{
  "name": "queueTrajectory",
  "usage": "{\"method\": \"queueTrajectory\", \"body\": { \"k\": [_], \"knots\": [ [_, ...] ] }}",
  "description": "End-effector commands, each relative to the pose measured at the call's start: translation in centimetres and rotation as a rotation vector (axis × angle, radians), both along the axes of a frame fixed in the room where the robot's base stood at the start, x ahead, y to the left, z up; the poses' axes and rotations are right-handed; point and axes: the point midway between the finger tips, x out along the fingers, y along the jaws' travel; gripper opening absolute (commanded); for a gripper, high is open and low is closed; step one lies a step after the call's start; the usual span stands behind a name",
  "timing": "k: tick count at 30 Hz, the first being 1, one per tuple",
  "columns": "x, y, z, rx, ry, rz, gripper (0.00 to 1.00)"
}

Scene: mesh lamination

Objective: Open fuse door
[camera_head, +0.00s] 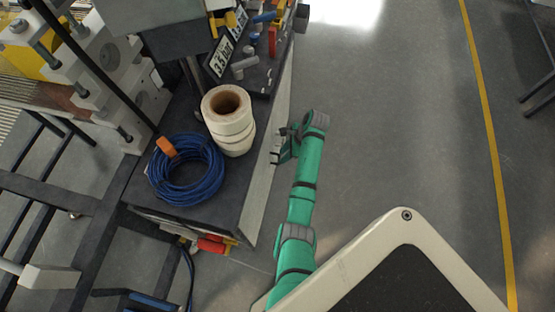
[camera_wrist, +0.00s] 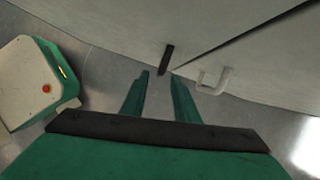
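The grey side of a cabinet fills the top of the wrist view, with a diagonal seam across it. The panel right of the seam (camera_wrist: 265,75) looks like the fuse door; I cannot be sure. It carries a pale U-shaped handle (camera_wrist: 203,84). A short dark bar (camera_wrist: 167,58) sits at the near end of the seam. My gripper (camera_wrist: 161,76) has its two green fingers apart with nothing between them, just short of the dark bar and left of the handle. In the head view my gripper (camera_head: 279,148) is beside the cabinet's right side (camera_head: 262,187); the handle is not discernible there.
The cabinet top holds white rolls (camera_head: 228,120), a coiled blue cable (camera_head: 187,170) and small tools. A machine with rollers (camera_head: 105,60) stands at the left. The grey floor (camera_head: 400,120) to the right is open. My white base (camera_wrist: 28,80) shows in the wrist view.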

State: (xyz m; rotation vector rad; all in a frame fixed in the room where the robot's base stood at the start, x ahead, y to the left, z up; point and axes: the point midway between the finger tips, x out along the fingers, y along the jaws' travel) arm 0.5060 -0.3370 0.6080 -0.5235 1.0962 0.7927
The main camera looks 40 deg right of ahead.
Motion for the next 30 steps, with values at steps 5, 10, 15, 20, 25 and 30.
{"method": "queueTrajectory", "body": {
  "k": [5,10,15,20,25,30],
  "knots": [
    [0.7,0.9,-2.9,0.001,0.002,0.0,0.28],
    [1.4,1.8,-4.9,0.0,0.0,0.004,0.28],
    [1.7,2.2,-5.8,-0.001,-0.001,0.006,0.28],
    [1.7,2.2,-6.0,-0.001,-0.002,0.006,0.28],
    [1.7,2.1,-6.0,-0.001,-0.002,0.005,0.21],
    [1.7,2.1,-5.9,-0.002,-0.002,0.003,0.0]
  ]
}}
